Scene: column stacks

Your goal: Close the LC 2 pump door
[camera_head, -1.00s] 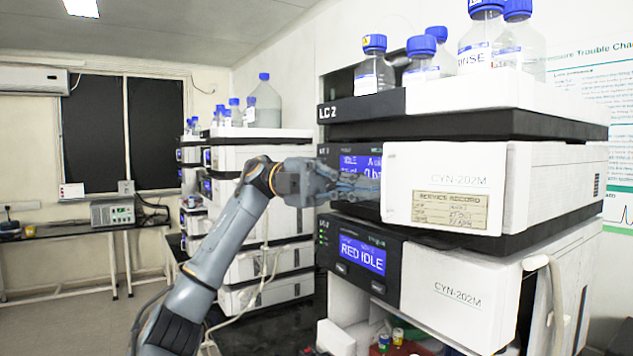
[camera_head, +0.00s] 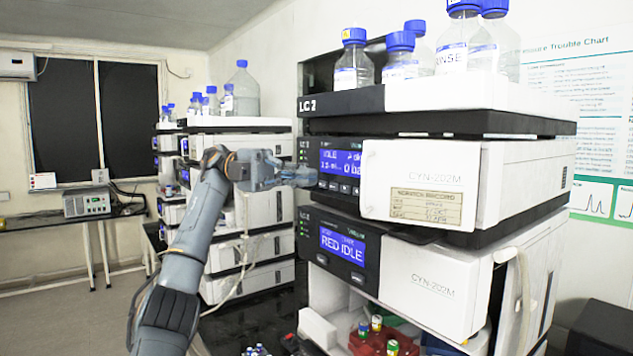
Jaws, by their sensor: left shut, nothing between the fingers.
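The LC 2 stack stands right of centre, with the label "LC 2" on its dark top band. Its upper module has a white door (camera_head: 420,185) marked CYN-202M with a tan service record label. The door's front face stands slightly proud of the dark display panel (camera_head: 340,168) beside it; I cannot tell whether it is fully shut. My left gripper (camera_head: 308,177) is shut and empty, at the left edge of the display panel, left of the door. I cannot tell whether it touches the panel. My right gripper is not in view.
A lower module (camera_head: 425,285) reads RED IDLE. Blue-capped bottles (camera_head: 354,62) stand in the white top tray (camera_head: 440,93). A red holder with small vials (camera_head: 372,345) sits below. Another stack (camera_head: 245,200) stands behind my left arm. Open floor lies at the left.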

